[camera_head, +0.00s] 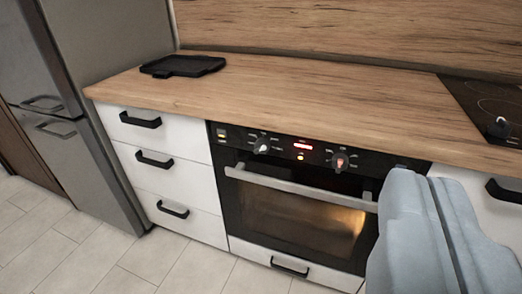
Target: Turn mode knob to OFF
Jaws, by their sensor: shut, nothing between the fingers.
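The oven (300,213) is built in under the worktop, with its inside lit orange. Its black control panel carries a left knob (262,145) and a right knob (340,161), with a red lit display (303,146) between them. The markings are too small to read, so I cannot tell which knob is the mode knob or where it points. The right knob has an orange-red tint. My gripper (429,182) is large at the lower right, shut and empty. In the picture it is right of the right knob, and it covers the oven's right edge.
A metal handle bar (300,188) crosses the closed oven door's top. White drawers (165,165) with black handles stand left, beside a grey fridge (60,110). A black tray (183,65) lies on the wooden worktop (300,95). A black hob (485,105) is at right. The tiled floor is clear.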

